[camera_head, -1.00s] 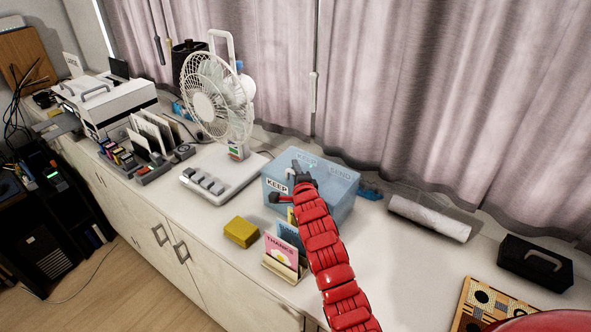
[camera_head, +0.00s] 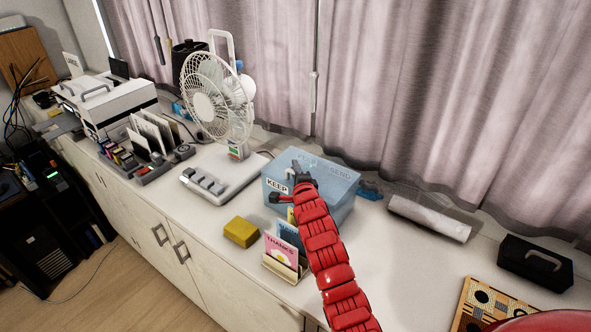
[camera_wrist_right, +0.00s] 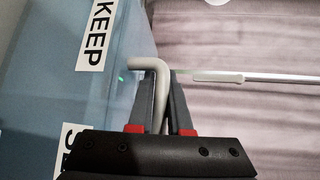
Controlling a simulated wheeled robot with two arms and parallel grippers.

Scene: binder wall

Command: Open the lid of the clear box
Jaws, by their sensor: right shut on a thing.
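The clear bluish box (camera_head: 338,192) stands on the white counter near the curtain, with a KEEP label on its front. Its lid looks shut. My right gripper (camera_head: 292,178) is at the box's upper front left, its red arm reaching in from below. In the right wrist view, my right gripper (camera_wrist_right: 160,103) is shut on a grey bent handle (camera_wrist_right: 150,64) beside the box wall (camera_wrist_right: 105,98). The arm hides part of the box front. My left gripper is not in view.
A white fan (camera_head: 212,100) stands left of the box. A yellow block (camera_head: 241,232) and a card holder (camera_head: 284,267) are in front. A white roll (camera_head: 429,218) and a black case (camera_head: 535,263) lie to the right.

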